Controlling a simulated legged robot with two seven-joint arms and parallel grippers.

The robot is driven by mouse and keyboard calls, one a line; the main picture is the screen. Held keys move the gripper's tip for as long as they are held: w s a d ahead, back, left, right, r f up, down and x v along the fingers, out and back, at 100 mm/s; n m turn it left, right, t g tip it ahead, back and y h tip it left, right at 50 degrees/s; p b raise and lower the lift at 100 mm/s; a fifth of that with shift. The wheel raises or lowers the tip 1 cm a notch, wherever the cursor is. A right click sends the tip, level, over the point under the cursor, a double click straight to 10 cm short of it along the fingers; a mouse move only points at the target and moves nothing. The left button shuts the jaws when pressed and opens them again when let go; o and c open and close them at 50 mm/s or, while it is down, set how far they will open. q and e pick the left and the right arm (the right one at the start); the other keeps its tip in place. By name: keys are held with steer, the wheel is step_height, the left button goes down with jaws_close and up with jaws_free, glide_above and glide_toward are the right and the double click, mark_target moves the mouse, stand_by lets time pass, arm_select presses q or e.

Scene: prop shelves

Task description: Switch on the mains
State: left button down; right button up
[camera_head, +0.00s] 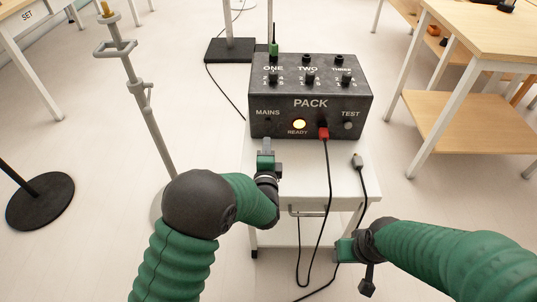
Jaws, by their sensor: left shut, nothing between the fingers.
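The black PACK box (311,92) stands on a small white table. The MAINS label is at the left of its front face, with a small dark switch (267,122) below it; its position is too small to tell. The READY lamp (299,124) glows yellow. My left gripper (266,145) is shut and empty, just in front of and below the MAINS switch; I cannot tell whether it touches the box. My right gripper (344,250) is low at the right of the table front, and its fingers do not show clearly.
A red plug (323,133) with a black cable sits in the box front, beside the TEST knob (347,125). A loose grey cable end (357,160) lies on the white table (338,182). A grey stand (147,120) rises at left; a wooden table (490,40) is at right.

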arm_select(q)
steer(key=s, duration=0.1)
steer(key=s+p, duration=0.1)
steer(key=s, duration=0.1)
steer(key=s+r, duration=0.1)
steer(key=s, duration=0.1)
steer(key=shift+s+d, duration=0.15)
steer(key=shift+s, duration=0.1)
arm_select(e)
steer(key=shift+v, duration=1.05)
steer(key=shift+w+r, duration=0.1)
steer(key=shift+a, duration=0.1)
